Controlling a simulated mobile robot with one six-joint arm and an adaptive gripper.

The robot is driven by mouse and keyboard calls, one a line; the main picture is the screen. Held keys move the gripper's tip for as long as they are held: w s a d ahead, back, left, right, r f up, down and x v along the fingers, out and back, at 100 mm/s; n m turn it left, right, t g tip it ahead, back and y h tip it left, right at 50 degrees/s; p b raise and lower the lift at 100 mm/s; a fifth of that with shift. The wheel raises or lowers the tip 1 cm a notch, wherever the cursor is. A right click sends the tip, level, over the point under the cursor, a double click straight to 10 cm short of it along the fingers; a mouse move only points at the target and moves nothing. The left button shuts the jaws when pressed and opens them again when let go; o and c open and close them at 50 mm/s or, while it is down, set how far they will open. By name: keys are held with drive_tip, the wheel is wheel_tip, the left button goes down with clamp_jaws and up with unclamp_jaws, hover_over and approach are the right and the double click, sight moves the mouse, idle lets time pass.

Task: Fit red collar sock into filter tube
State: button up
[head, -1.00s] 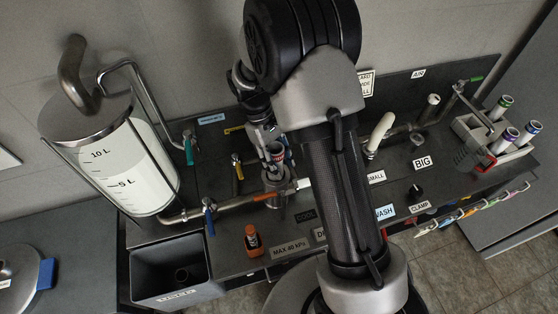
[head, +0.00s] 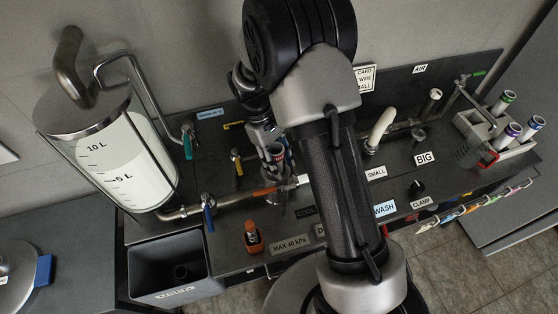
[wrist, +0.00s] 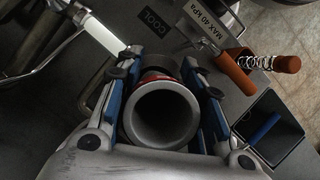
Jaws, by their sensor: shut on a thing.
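My gripper (head: 271,137) is shut on the red collar sock (head: 276,152). In the wrist view my gripper (wrist: 161,68) has a blue-backed finger on each side of the sock (wrist: 130,120), a grey open-ended cylinder with a red band partly visible behind its rim. The filter tube (head: 277,188) is a grey upright holder on the pipe line, directly below the sock in the head view. The sock's lower end meets the tube's top in the picture; I cannot tell how deep it sits, as the gripper and sock hide the tube mouth.
A tank (head: 135,165) stands left, above a dark bin (head: 168,268). A rack (head: 480,130) at right holds several other socks.

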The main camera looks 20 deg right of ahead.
drive_tip(key=shift+f+b, duration=0.3)
drive_tip(key=shift+f, duration=0.3)
drive_tip(key=o, duration=1.2)
drive_tip(key=shift+r, duration=0.1)
drive_tip(key=v, duration=1.2)
